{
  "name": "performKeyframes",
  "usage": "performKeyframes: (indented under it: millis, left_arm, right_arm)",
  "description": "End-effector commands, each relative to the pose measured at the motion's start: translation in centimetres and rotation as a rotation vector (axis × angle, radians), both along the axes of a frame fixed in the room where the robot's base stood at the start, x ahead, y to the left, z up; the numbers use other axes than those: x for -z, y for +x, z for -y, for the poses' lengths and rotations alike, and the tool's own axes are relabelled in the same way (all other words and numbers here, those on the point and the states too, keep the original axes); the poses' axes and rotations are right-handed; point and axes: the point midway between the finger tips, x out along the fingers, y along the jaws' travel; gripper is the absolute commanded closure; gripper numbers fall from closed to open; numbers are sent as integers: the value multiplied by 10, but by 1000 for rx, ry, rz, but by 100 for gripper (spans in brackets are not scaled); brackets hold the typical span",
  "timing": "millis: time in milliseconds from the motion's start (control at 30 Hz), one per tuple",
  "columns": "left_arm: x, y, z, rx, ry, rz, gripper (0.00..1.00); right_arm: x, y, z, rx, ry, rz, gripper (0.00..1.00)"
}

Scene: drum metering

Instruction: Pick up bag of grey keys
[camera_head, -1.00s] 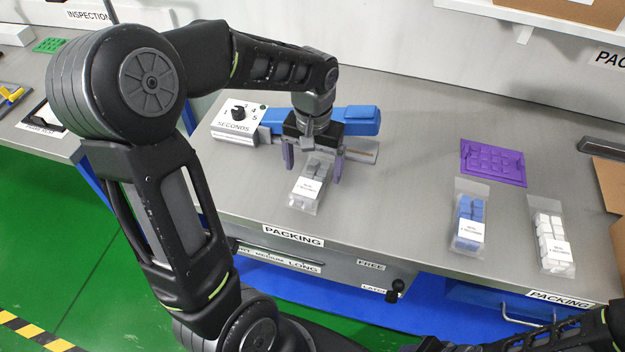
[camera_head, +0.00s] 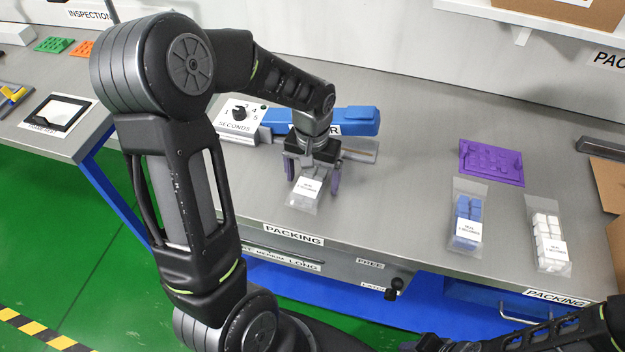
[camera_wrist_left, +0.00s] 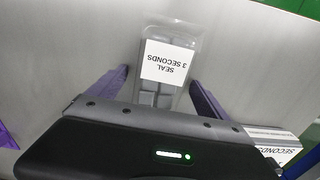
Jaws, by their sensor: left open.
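The bag of grey keys (camera_head: 305,191) is a clear pouch with a white label, lying flat on the grey bench near its front edge. In the left wrist view the bag (camera_wrist_left: 166,62) shows grey keys under a label reading "SEAL 3 SECONDS". My left gripper (camera_head: 314,190) is above the bag, with its purple fingers open on either side of it. In the left wrist view the fingers (camera_wrist_left: 158,82) stand apart from the bag's sides. The far end of the bag is hidden under the gripper in the head view. My right gripper is not clearly in view.
A blue sealer (camera_head: 350,121) with a SECONDS dial box (camera_head: 240,118) stands just behind the gripper. A bag of blue keys (camera_head: 467,220), a bag of white keys (camera_head: 548,236) and a purple key plate (camera_head: 492,162) lie to the right. The bench between is clear.

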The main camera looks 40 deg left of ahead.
Motion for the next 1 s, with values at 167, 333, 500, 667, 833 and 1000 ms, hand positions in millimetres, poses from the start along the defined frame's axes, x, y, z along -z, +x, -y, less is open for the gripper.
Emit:
performKeyframes:
  millis: [167, 333, 500, 667, 833, 1000]
  left_arm:
    - [0, 0, 0, 0, 0, 0, 11]
    - [0, 0, 0, 0, 0, 0, 17]
    - [0, 0, 0, 0, 0, 0, 31]
    - [0, 0, 0, 0, 0, 0, 44]
    - [0, 0, 0, 0, 0, 0, 58]
    - [0, 0, 0, 0, 0, 0, 71]
  right_arm:
    - [0, 0, 0, 0, 0, 0, 64]
    - [0, 0, 0, 0, 0, 0, 64]
    - [0, 0, 0, 0, 0, 0, 64]
    - [0, 0, 0, 0, 0, 0, 64]
    - [0, 0, 0, 0, 0, 0, 64]
    - [0, 0, 0, 0, 0, 0, 64]
